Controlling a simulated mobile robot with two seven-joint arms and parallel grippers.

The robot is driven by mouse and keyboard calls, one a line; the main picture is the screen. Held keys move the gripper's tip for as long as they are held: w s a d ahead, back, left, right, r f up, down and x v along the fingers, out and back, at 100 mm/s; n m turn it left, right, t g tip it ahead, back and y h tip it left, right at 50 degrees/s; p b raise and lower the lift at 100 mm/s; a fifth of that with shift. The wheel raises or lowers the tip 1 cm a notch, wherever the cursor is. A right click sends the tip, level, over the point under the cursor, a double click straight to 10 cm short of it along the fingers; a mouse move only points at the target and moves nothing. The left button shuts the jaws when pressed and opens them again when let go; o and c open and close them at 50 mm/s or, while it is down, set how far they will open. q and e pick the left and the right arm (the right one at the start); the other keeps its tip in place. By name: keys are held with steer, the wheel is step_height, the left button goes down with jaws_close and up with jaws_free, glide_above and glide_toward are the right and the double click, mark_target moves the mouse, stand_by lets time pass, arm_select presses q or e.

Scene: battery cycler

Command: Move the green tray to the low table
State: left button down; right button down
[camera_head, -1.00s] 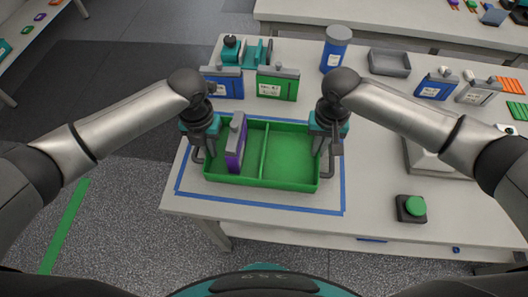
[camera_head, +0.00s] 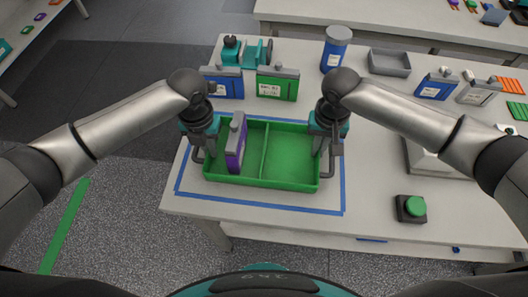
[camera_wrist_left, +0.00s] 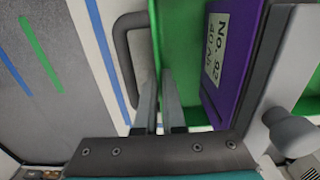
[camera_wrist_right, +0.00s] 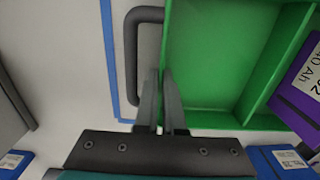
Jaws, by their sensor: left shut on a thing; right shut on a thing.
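The green tray (camera_head: 291,163) sits on the near left part of the work table, inside a blue tape outline. A divider splits it into two compartments. A purple battery (camera_head: 236,154) with a grey top stands in the left compartment; the right one is empty. My left gripper (camera_head: 204,148) is shut on the tray's left side, beside its grey handle (camera_wrist_left: 121,55). My right gripper (camera_head: 325,146) is shut on the tray's right side, beside the other grey handle (camera_wrist_right: 132,60). The fingers partly hide what they clasp. I cannot tell whether the tray is lifted.
Behind the tray stand a blue battery (camera_head: 227,84), a green battery (camera_head: 278,84) and a blue cylinder (camera_head: 336,49). A green button (camera_head: 415,206) is to the right. Another table (camera_head: 30,38) is at the far left, with open floor (camera_head: 125,200) between.

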arm_select(q)
steer(key=shift+w+r, duration=0.1)
steer(key=shift+r, duration=0.1)
arm_select(e)
steer(key=shift+w+r, duration=0.1)
steer(key=shift+r, duration=0.1)
